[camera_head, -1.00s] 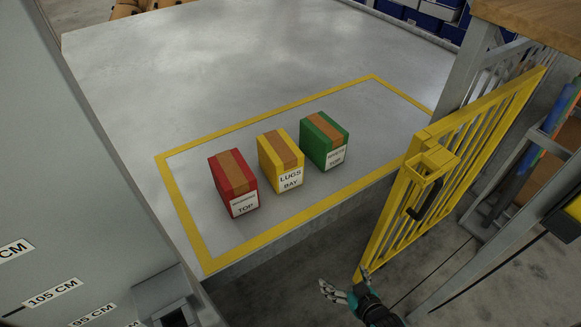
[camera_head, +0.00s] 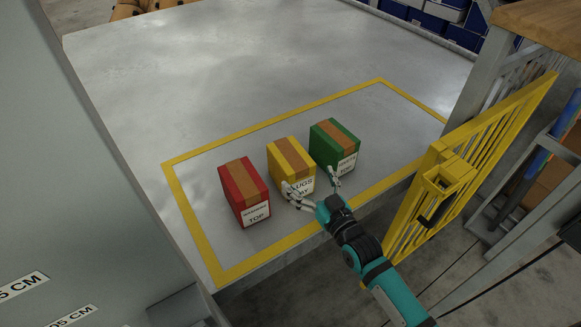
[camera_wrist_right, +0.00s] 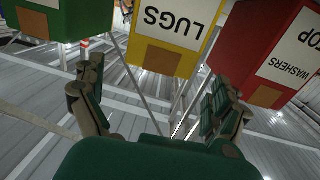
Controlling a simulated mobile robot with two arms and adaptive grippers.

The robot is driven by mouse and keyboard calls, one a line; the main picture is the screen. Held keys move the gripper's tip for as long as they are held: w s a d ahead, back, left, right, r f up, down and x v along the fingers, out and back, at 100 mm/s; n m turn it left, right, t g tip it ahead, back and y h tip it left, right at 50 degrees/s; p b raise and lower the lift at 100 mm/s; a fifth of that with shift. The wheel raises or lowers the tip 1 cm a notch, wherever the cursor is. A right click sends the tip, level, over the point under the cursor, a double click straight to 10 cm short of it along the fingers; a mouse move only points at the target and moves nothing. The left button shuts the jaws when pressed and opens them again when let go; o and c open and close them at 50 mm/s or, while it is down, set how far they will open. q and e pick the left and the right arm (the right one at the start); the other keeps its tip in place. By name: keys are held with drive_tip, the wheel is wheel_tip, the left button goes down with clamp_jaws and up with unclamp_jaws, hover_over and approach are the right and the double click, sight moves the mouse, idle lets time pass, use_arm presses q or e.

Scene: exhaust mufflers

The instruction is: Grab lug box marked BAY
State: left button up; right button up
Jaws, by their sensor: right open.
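The yellow box (camera_head: 290,160) with a brown tape strip stands between two others inside a yellow outline on the grey table. Its white label reads LUGS and, partly covered, BAY; LUGS shows upside down in the right wrist view (camera_wrist_right: 178,30). My right gripper (camera_head: 311,180) is open, its fingers spread in front of the yellow box's label side. In the right wrist view the open fingers (camera_wrist_right: 160,100) point towards the yellow box, which lies between and beyond them. I cannot tell whether a finger touches it. My left gripper is not in view.
A red box (camera_head: 243,190) marked WASHERS TOP stands to the left and a green box (camera_head: 334,145) to the right, both close to the yellow one. A yellow gate (camera_head: 465,160) stands right of my right arm. The table (camera_head: 200,90) behind is clear.

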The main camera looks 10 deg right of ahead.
sight(297, 161)
drive_tip(key=shift+x, duration=0.8)
drive_tip(key=p+x, duration=0.1)
drive_tip(key=x, duration=0.4)
drive_tip(key=shift+w, duration=0.15)
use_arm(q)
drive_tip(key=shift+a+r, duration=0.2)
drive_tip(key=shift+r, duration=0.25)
use_arm(e)
drive_tip(key=c, duration=1.5)
drive_tip(key=shift+o, duration=0.2)
drive_tip(key=shift+r, duration=0.25)
